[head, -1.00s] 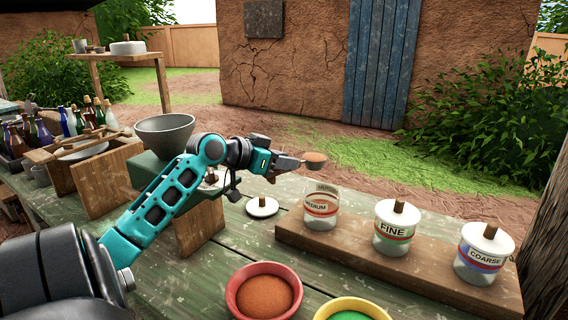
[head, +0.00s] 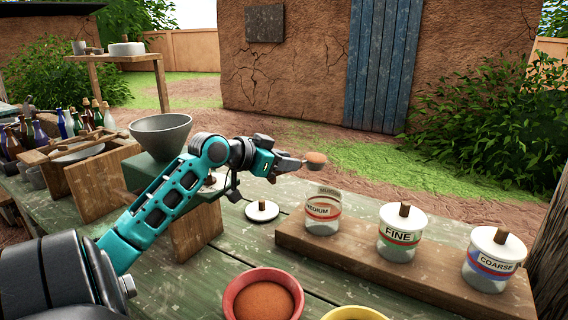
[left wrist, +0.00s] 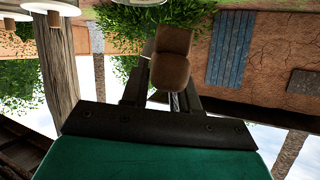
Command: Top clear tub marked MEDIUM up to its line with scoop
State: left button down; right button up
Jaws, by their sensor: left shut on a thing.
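The clear tub marked MEDIUM (head: 322,226) stands open and upright on the wooden board, with a red band around it. I cannot make out how full it is. My left gripper (head: 291,165) is shut on the scoop and holds it level, above and slightly left of the tub, apart from its rim. The scoop's small cup (head: 316,158) carries orange-brown powder. In the left wrist view a brown piece (left wrist: 171,62), seemingly the scoop's handle, sits between the fingers. My right gripper is out of view.
A white lid (head: 262,211) lies left of the board (head: 350,262). Closed FINE (head: 398,247) and COARSE (head: 484,277) tubs stand to the right. A red bowl (head: 232,290) of orange-brown powder and a yellow bowl (head: 355,312) are in front. A grey funnel-shaped bowl (head: 160,130) stands behind my left arm.

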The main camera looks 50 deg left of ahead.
pick_arm(q)
jog(key=shift+d+f+y+b, duration=0.1)
jog(key=shift+f+y+b, duration=0.25)
jog(key=shift+b, duration=0.4)
jog(key=shift+d+f+m+b, duration=0.1)
jog(key=shift+f+m+b, duration=0.1)
jog(key=shift+m+b, duration=0.45)
jog(key=shift+d+f+m+y+b, duration=0.1)
jog(key=shift+f+m+y+b, duration=0.25)
jog(key=shift+b, duration=0.95)
jog(key=shift+d+f+m+y+b, duration=0.1)
jog(key=shift+f+m+y+b, duration=0.2)
jog(key=shift+b, duration=0.7)
jog(key=f+m+y+b, duration=0.1)
jog(key=b, duration=0.4)
jog(key=d+f+m+t+y+b, duration=0.1)
jog(key=m+b, duration=0.1)
jog(key=b, duration=0.2)
jog(key=shift+s+f+b, duration=0.1)
jog(key=shift+f+b, duration=0.1)
jog(key=shift+b, duration=0.15)
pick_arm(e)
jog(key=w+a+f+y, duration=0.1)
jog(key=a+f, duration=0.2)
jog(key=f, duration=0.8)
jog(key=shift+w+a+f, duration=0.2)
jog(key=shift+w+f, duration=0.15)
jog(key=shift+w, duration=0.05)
